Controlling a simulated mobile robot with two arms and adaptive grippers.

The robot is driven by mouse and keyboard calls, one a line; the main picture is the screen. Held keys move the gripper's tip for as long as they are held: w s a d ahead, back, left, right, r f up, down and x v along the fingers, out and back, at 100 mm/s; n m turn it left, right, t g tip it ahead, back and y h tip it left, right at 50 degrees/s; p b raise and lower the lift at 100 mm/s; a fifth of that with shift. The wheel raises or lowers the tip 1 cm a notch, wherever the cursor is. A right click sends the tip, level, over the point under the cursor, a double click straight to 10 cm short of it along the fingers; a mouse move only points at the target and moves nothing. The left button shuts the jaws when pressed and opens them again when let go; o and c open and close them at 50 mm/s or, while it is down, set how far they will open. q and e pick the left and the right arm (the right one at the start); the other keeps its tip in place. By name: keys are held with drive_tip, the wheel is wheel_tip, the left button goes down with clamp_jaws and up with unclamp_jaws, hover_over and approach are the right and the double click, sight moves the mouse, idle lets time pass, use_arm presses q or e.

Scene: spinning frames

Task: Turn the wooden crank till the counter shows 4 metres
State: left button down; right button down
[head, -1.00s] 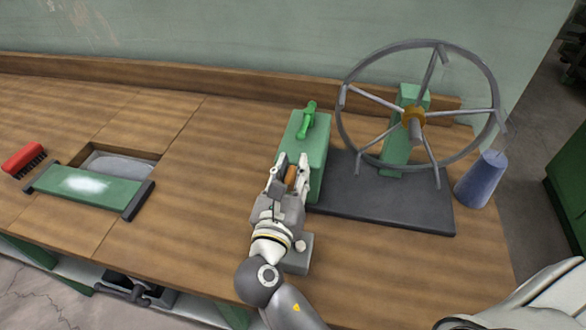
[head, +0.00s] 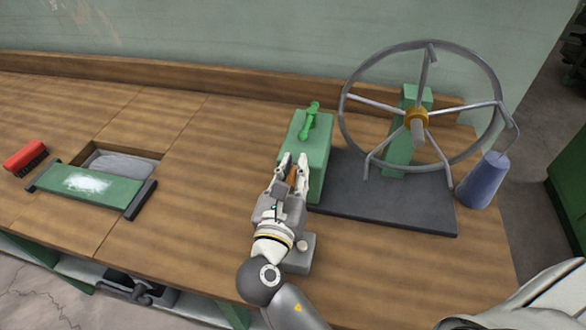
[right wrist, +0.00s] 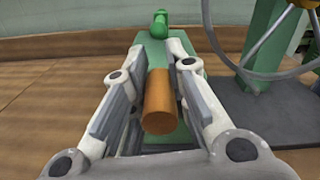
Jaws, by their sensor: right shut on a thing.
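My right gripper (head: 293,160) is shut on the wooden crank handle (right wrist: 158,103), an orange-brown cylinder that sits between its fingers in the right wrist view. The crank is at the near side of a green box (head: 316,150) with a green handle on top. No counter reading can be made out in either view. My left gripper is not in view.
A blue-grey cone (head: 485,180) stands right of the base plate, by the bench edge. A grey block (head: 299,256) lies beside my right wrist. At the left are a red brush (head: 24,155) and a green panel (head: 92,189) by a recess. The bench middle is clear.

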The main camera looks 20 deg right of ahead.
drive_tip(key=shift+s+d, duration=0.1)
drive_tip(key=shift+d, duration=0.1)
drive_tip(key=shift+s+d+f+m+p, duration=0.15)
drive_tip(key=shift+s+d+f+m, duration=0.25)
drive_tip(key=shift+m, duration=0.7)
drive_tip(key=shift+s+d+f+m+p, duration=0.2)
drive_tip(key=shift+d+m, duration=0.35)
drive_tip(key=shift+m, duration=0.55)
drive_tip(key=shift+s+d+f+m+p, duration=0.15)
drive_tip(key=shift+s+d+m, duration=0.3)
drive_tip(key=shift+m, duration=0.65)
drive_tip(key=shift+f, duration=0.1)
drive_tip(key=c, duration=1.3)
unclamp_jaws()
drive_tip(key=shift+d, duration=0.15)
drive_tip(key=shift+r, duration=0.2)
approach(319, 168)
drive_tip(key=v, duration=0.5)
drive_tip(key=shift+a+r, duration=0.1)
drive_tip(key=shift+a, duration=0.15)
